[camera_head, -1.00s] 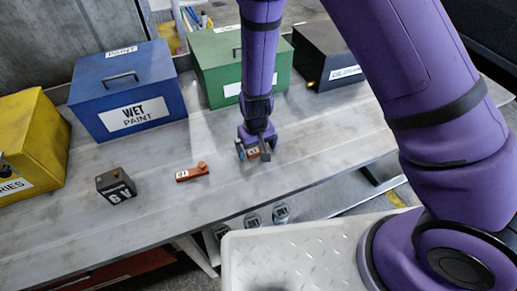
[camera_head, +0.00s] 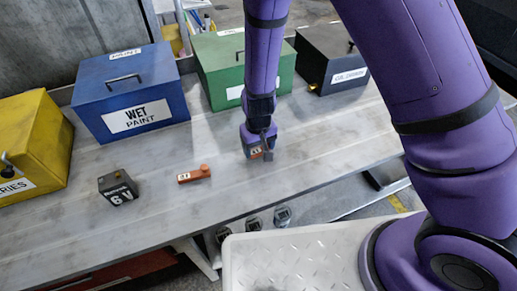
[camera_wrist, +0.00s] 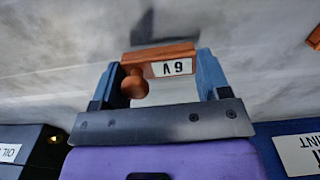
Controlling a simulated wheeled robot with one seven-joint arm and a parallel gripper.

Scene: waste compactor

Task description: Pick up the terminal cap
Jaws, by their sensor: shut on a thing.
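My gripper (camera_head: 260,153) is over the middle of the bench. In the wrist view its two blue fingers are shut on an orange terminal cap (camera_wrist: 150,55), one at each end. This cap has a round knob and a white label reading 6V, upside down in that view. A dark shadow lies on the bench beside it; I cannot tell how far it is above the surface. A second orange terminal cap (camera_head: 195,174) lies on the bench to the left; part of it shows at the wrist view's right edge (camera_wrist: 314,38).
A small dark battery (camera_head: 117,188) stands left of the loose cap. Blue (camera_head: 130,92), green (camera_head: 243,70), dark (camera_head: 331,62) and yellow (camera_head: 33,145) boxes stand along the back and left. The bench (camera_head: 225,190) is clear around my gripper.

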